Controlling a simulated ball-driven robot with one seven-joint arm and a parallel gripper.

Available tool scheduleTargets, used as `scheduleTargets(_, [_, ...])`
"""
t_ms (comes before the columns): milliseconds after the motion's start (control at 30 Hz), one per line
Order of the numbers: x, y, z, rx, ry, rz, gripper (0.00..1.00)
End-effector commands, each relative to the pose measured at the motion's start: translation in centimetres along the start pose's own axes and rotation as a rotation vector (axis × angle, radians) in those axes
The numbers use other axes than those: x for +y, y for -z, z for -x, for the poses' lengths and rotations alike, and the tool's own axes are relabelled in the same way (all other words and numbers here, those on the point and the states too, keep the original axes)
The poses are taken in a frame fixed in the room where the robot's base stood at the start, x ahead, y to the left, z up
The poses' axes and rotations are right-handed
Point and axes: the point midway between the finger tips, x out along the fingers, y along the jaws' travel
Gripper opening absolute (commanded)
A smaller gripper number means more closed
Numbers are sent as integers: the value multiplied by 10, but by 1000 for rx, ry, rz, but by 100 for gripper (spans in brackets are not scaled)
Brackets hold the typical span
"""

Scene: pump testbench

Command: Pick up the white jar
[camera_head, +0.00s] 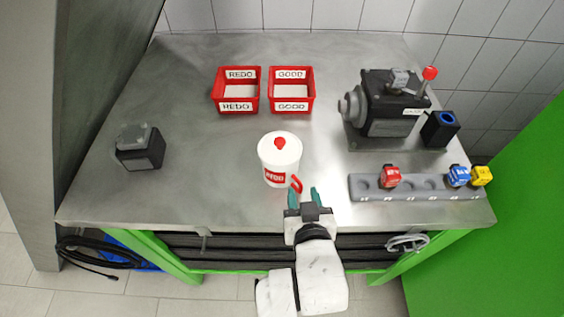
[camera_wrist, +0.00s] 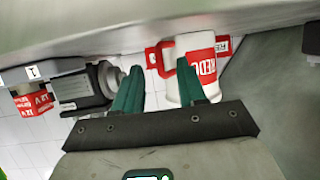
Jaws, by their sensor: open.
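My gripper (camera_head: 304,192) is open and empty, just in front and to the right of the jar. Its left green finger is close to the red handle; I cannot tell whether they touch. In the wrist view, which is upside down, the jar (camera_wrist: 170,88) shows beyond my gripper (camera_wrist: 160,67), and the right finger covers part of it.
Red REDO (camera_head: 237,106) and GOOD (camera_head: 291,106) bins stand behind the jar. A grey-black pump (camera_head: 392,112) stands at the back right. A grey holder (camera_head: 420,187) with coloured blocks lies at the right. A dark block (camera_head: 140,148) stands left. The table between it and the jar is clear.

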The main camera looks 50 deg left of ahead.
Motion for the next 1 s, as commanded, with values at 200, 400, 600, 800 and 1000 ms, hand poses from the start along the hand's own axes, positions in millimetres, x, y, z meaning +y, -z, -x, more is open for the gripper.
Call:
scheduleTargets(200, [0,0,-14,0,0,0,41])
scheduleTargets(400, [0,0,-15,1,0,0,41])
scheduleTargets(600, [0,0,-14,0,0,0,23])
scheduleTargets(800, [0,0,-14,0,0,0,3])
scheduleTargets(1000, [0,0,-14,1,0,0,0])
